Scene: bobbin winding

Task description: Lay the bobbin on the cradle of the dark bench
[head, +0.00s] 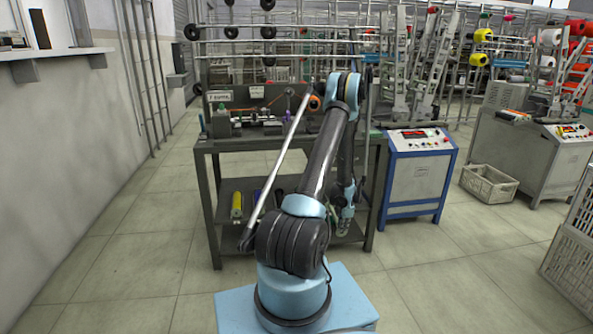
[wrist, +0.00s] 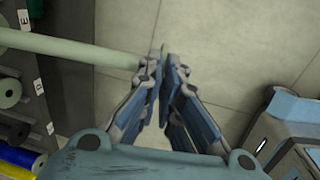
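The dark bench (head: 232,143) stands ahead in the head view, with a winding machine (head: 262,121) on its top; I cannot make out the cradle clearly. Bobbins lie on its lower shelf, including a yellow one (head: 237,205); which bobbin is meant I cannot tell. My gripper (head: 345,222) hangs low at the bench's right end. In the wrist view my gripper (wrist: 163,65) has its fingers almost together. A pale green tube (wrist: 70,50) runs from the left to behind the fingers, with a green sliver showing past them; whether it is gripped I cannot tell.
A blue-framed console (head: 418,175) stands right of the bench; a blue-grey housing (wrist: 290,135) shows at the wrist view's right. A crate (head: 488,185) sits further right. Shelf bobbins, one yellow (wrist: 16,172), line the wrist view's left edge. Floor on the left is clear.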

